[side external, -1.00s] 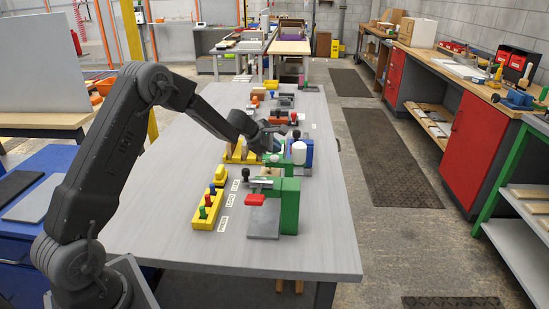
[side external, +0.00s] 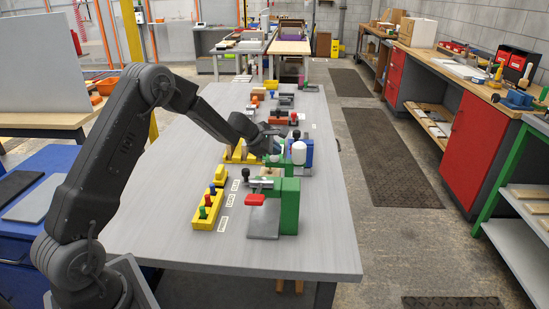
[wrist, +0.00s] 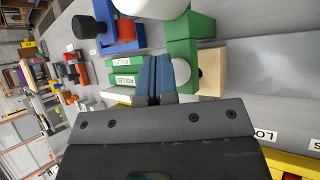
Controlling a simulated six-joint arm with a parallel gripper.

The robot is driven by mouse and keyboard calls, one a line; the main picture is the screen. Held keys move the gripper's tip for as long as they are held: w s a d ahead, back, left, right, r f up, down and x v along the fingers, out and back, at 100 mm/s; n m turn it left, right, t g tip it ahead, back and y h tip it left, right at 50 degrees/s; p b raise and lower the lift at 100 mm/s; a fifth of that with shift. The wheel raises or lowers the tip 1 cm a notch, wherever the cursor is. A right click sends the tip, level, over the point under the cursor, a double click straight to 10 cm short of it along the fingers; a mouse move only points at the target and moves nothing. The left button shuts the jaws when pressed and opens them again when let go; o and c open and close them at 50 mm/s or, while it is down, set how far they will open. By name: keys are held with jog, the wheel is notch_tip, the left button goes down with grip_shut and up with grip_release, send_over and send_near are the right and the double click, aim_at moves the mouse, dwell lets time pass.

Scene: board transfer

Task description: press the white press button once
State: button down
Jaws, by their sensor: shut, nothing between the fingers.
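A white rounded knob (wrist: 182,72), which looks like the press button, sits against a green block (wrist: 182,52) in the wrist view, just right of my fingertips. A larger white cylinder (side external: 298,153) stands by a blue fixture (side external: 308,150) in the side view; its edge also shows at the top of the wrist view (wrist: 150,7). I cannot tell for sure which white part is the button. My gripper (wrist: 153,75) is shut and empty, with its blue fingertips together. In the side view my gripper (side external: 271,154) is low among the fixtures, left of the white cylinder. Contact cannot be made out.
A green fixture (side external: 289,205) with a red-handled clamp (side external: 261,200) stands nearer the camera. A yellow block (side external: 208,209) with coloured pegs lies to its left. Several more fixtures line the table behind. The grey table (side external: 170,225) is bare at front left.

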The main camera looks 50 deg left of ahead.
aim_at(275, 158)
jog(key=shift+f, duration=0.55)
dwell(0.7)
jog(key=shift+r, duration=1)
jog(key=shift+r, duration=2.5)
